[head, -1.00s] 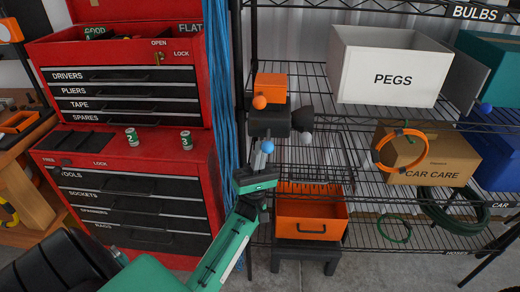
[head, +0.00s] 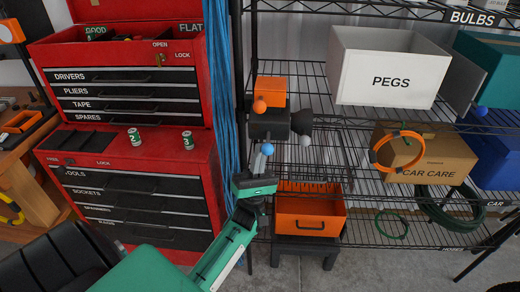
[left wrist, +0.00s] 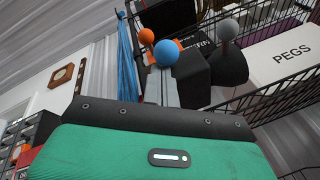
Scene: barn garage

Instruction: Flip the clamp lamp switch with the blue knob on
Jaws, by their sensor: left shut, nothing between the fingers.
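The blue knob (head: 267,148) shows just below the front of a black box-like body (head: 269,126) on the wire shelf. In the left wrist view the blue knob (left wrist: 166,52) is large and close. An orange knob (head: 260,106) sits above it and a pale knob (head: 304,140) to its right. A dark lamp-head shape (head: 302,121) is at the body's right side. My left gripper (head: 260,160) is shut and empty, its tips close below the blue knob; I cannot tell whether they touch. The switch position is unclear. My right gripper is out of view.
An orange box (head: 271,90) stands behind the body. An orange open bin (head: 309,212) is below, right of my gripper. Blue cables (head: 218,90) hang by the red tool chest (head: 140,160) on the left. The PEGS bin (head: 390,75) is right.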

